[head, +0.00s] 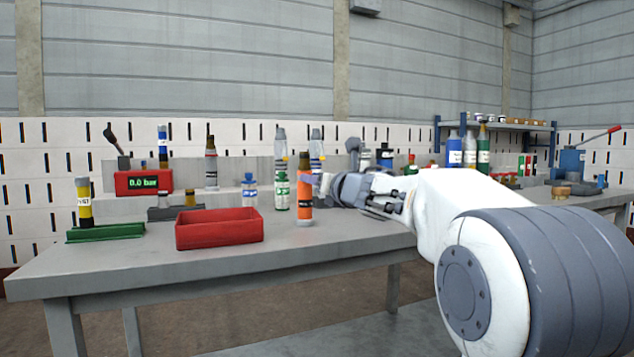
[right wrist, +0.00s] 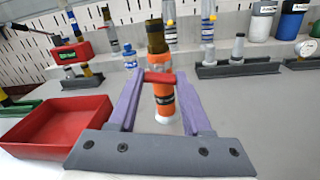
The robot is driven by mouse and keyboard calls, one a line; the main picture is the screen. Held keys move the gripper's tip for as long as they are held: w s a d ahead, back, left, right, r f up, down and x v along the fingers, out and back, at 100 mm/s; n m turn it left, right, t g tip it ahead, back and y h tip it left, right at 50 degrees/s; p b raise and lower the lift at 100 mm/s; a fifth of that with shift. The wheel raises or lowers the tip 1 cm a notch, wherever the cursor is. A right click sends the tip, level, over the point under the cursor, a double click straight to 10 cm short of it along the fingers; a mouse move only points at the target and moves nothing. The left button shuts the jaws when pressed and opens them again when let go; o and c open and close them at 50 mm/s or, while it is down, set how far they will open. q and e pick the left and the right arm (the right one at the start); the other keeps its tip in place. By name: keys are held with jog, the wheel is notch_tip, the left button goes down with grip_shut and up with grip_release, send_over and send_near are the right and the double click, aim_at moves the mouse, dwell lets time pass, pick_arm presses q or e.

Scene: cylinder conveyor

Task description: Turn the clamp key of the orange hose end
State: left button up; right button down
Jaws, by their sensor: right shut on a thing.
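The orange hose end (head: 305,206) stands upright on the table, with a dark brass-coloured top and a pale base. It also shows in the right wrist view (right wrist: 164,104), beyond my fingers. A red clamp key (right wrist: 160,77) lies crosswise in front of its upper part. My right gripper (right wrist: 158,80) has its two purple fingertips at the two ends of this key and is shut on it. In the head view my right gripper (head: 318,183) reaches the hose end from the right; the key is too small to make out there. My left gripper is in neither view.
A red open tray (head: 219,243) stands left of the hose end. Several bottles and other hose ends stand behind, including a green-labelled one (head: 282,193) and a blue one (head: 250,190). A red display box (head: 143,182) reads 0.0 bar. The table's front strip is clear.

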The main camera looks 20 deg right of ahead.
jog(key=shift+c, duration=1.6)
grip_release()
jog(key=shift+f, duration=0.1)
jog(key=s+p, duration=0.1)
jog(key=s, duration=0.9)
jog(key=shift+s+d, duration=0.2)
jog(key=shift+d, duration=0.25)
